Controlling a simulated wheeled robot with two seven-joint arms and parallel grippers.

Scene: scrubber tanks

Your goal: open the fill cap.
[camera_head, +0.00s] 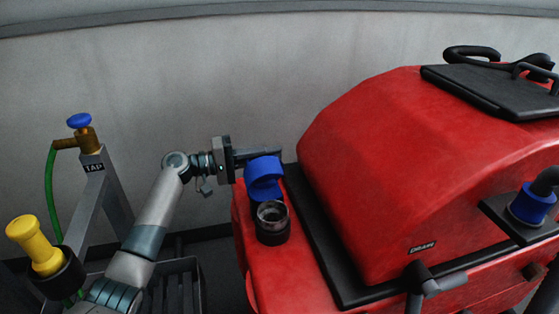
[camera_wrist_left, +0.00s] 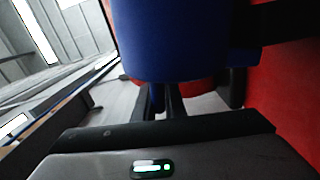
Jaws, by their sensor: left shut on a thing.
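The blue fill cap (camera_head: 264,180) stands tilted up on the far side of the black filler neck (camera_head: 272,224), whose round opening is uncovered. The neck sits on the red scrubber tank's left ledge. My left gripper (camera_head: 264,153) reaches in from the left and is shut on the cap at its upper edge. In the left wrist view the blue cap (camera_wrist_left: 185,40) fills the upper middle, in front of my gripper, and hides most of the fingertips. My right gripper is not in view.
The red tank (camera_head: 400,170) rises right of the neck, with a black lid (camera_head: 495,88) on top. A blue fitting (camera_head: 533,205) is at the far right. A tap with a blue knob (camera_head: 79,121), a green hose (camera_head: 50,190) and a yellow nozzle (camera_head: 35,245) stand at the left.

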